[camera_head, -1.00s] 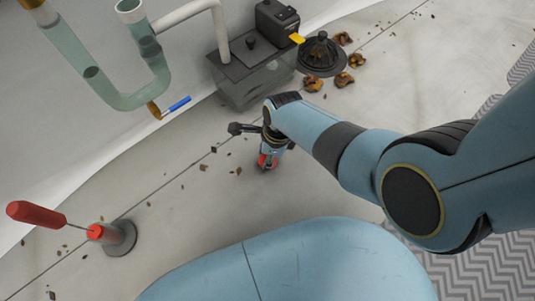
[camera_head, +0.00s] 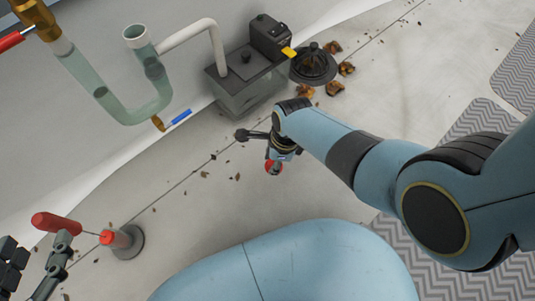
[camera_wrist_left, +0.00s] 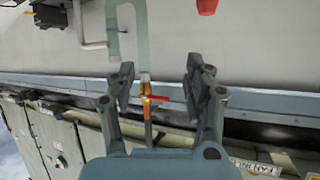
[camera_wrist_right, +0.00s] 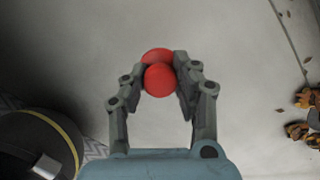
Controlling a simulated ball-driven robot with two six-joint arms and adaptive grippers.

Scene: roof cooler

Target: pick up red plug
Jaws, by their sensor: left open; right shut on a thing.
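The red plug (camera_head: 274,168) is at my right gripper (camera_head: 275,158), on the pale deck side of the cooler. In the right wrist view the plug (camera_wrist_right: 160,78) shows as two rounded red parts between the fingertips of my right gripper (camera_wrist_right: 160,70), which is shut on it. I cannot tell whether the plug touches the deck. My left gripper (camera_head: 38,247) is at the lower left of the head view, beside the red-handled tool. In the left wrist view my left gripper (camera_wrist_left: 160,80) is open with nothing between its fingers.
Brown leaves lie around. The middle deck is mostly clear.

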